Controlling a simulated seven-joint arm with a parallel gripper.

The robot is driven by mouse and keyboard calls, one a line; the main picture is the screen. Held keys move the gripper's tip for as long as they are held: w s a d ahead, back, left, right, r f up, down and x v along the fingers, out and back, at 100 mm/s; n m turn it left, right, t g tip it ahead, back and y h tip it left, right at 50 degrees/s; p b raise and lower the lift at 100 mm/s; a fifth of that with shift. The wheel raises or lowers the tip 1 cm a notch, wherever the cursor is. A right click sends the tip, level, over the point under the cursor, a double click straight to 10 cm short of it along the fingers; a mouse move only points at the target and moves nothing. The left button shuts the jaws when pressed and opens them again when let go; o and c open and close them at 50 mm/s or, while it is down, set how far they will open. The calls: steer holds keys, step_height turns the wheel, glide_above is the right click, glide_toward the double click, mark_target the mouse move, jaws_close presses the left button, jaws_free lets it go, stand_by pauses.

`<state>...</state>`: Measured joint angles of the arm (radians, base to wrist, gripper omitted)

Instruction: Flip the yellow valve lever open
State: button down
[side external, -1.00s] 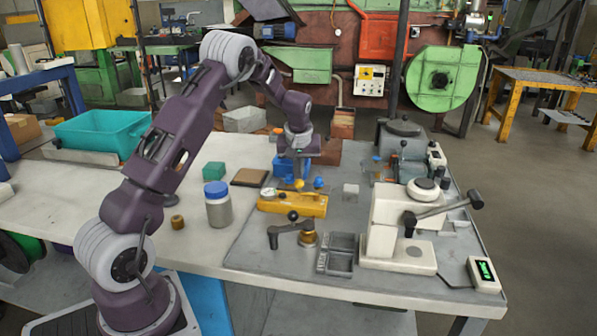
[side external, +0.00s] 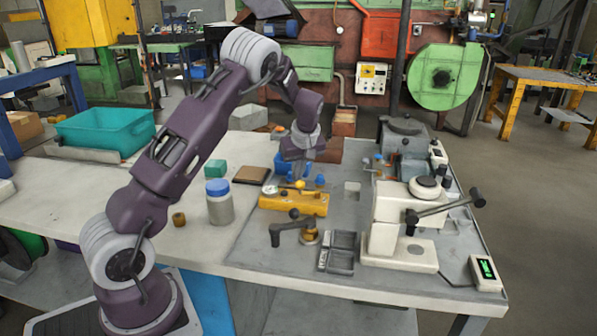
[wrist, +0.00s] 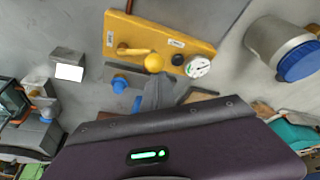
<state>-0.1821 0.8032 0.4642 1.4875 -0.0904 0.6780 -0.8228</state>
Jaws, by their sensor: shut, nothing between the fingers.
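The yellow valve block (side external: 293,204) lies on the grey work mat, with a round gauge at its left end in the side view. The yellow lever (wrist: 135,51) shows in the wrist view, lying along the block with a yellow ball at its end (wrist: 154,62). The ball also shows in the side view (side external: 299,185). My gripper (wrist: 158,84) is shut and empty, with its fingertips close to the ball. I cannot tell whether they touch it. In the side view my gripper (side external: 297,178) is just behind the block, partly hidden.
A blue-capped jar (side external: 219,203) stands left of the block. A black-handled valve (side external: 290,230) and a grey tray (side external: 338,252) are in front. A cream press (side external: 400,225) stands to the right. A blue knob (side external: 320,180) sits just behind the block.

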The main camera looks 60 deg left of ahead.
steer(key=n, duration=0.2)
steer(key=s+d+n+g, duration=0.1)
steer(key=shift+d+n, duration=0.3)
steer(key=shift+n, duration=0.1)
steer(key=d+n, duration=0.1)
steer(key=n+g, duration=0.1)
steer(key=n, duration=0.1)
steer(key=shift+s+d+n, duration=0.2)
steer(key=shift+d+n, duration=0.1)
steer(key=shift+d, duration=0.1)
steer(key=d+n, duration=0.1)
steer(key=d+n+g+h, duration=0.1)
steer(key=n, duration=0.1)
steer(key=d+n+g, duration=0.1)
steer(key=n, duration=0.1)
steer(key=shift+w, duration=0.3)
steer(key=shift+d, duration=0.15)
step_height(320, 180, up, 10)
steer(key=shift+s, duration=0.15)
